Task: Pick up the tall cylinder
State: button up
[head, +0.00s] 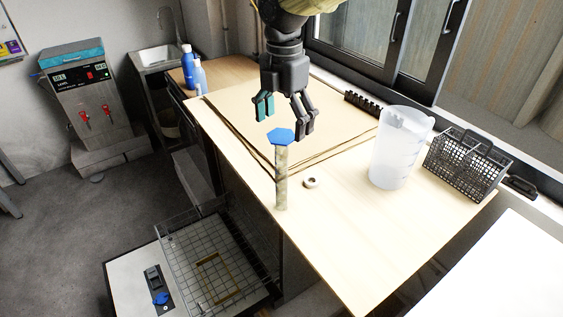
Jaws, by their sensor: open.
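The tall cylinder (281,178) stands upright on the wooden table (340,240). It has a speckled greenish-beige body and a blue hexagonal cap (281,136) on top. My gripper (283,112) points down above the cylinder, near its cap. Its fingers are spread and empty, one with a teal face on the left and black ones on the right. The gripper appears apart from the cap, though the exact depth gap is hard to tell.
A small white ring (311,183) lies right of the cylinder. A translucent pitcher (400,150) and a black wire basket (464,163) stand further right, by the window. Blue bottles (194,72) stand at the back left. An open wire rack (212,262) sits below the table's left edge. The table front is clear.

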aim_at(282, 135)
jog(key=shift+s+f+p, duration=0.3)
jog(key=shift+s+p, duration=0.05)
jog(key=shift+s, duration=0.05)
jog(key=f, duration=0.2)
jog(key=w+f+p, duration=0.1)
jog(key=shift+a+f, duration=0.25)
jog(key=shift+a, duration=0.05)
jog(key=shift+s+f, duration=0.1)
jog(key=shift+f, duration=0.2)
jog(key=shift+s+d+f, duration=0.1)
jog(key=shift+s, duration=0.05)
jog(key=c, duration=1.7)
